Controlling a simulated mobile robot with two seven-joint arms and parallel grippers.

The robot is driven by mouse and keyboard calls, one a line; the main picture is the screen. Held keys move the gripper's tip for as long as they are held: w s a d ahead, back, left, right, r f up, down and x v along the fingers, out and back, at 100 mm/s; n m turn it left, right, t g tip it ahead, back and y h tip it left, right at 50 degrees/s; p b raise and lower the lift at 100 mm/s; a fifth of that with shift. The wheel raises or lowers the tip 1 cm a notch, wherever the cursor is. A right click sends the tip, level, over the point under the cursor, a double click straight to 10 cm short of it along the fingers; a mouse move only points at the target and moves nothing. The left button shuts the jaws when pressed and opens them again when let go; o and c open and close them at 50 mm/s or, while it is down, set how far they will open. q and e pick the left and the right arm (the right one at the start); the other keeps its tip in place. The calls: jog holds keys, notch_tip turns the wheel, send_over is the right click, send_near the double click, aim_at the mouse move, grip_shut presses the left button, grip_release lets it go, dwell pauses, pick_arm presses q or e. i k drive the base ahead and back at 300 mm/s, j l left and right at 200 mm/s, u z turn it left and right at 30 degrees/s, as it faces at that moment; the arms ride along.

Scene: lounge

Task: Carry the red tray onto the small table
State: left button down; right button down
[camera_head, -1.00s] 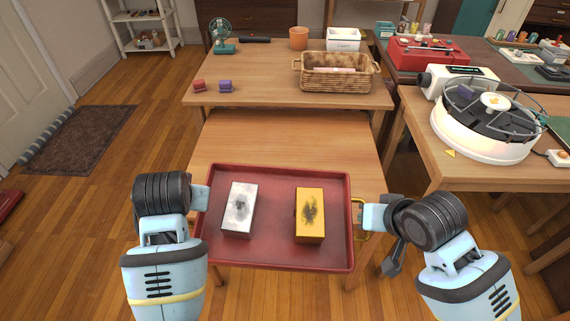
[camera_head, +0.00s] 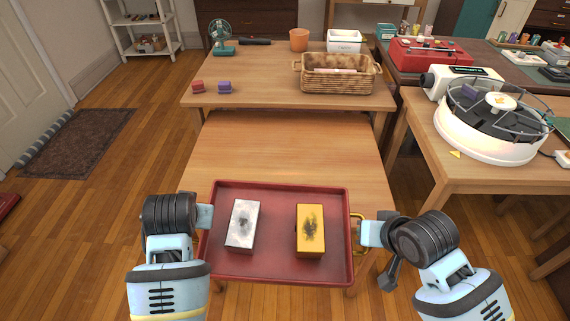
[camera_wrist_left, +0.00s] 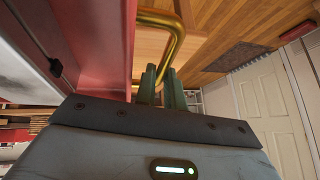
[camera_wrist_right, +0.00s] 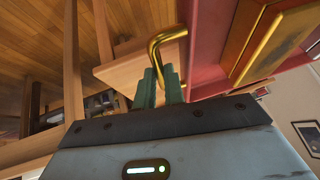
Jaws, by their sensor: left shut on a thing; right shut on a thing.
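The red tray (camera_head: 276,266) is level between my two grippers, in front of and partly over the near edge of the small wooden table (camera_head: 290,150). A white-grey box (camera_head: 243,226) and a yellow box (camera_head: 310,231) stand on it. My left gripper (camera_head: 208,217) is shut on the tray's left handle; that brass handle (camera_wrist_left: 178,40) shows between its fingers in the left wrist view. My right gripper (camera_head: 362,233) is shut on the right brass handle (camera_head: 358,222), also seen in the right wrist view (camera_wrist_right: 155,50). Whether the tray touches the table cannot be told.
Behind the small table is a larger table (camera_head: 265,75) with a wicker basket (camera_head: 336,76), red and purple blocks and a fan (camera_head: 221,36). A side table at right holds a round white machine (camera_head: 490,130). The small table's visible top is bare.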

aim_at(286, 162)
jog(key=i, duration=1)
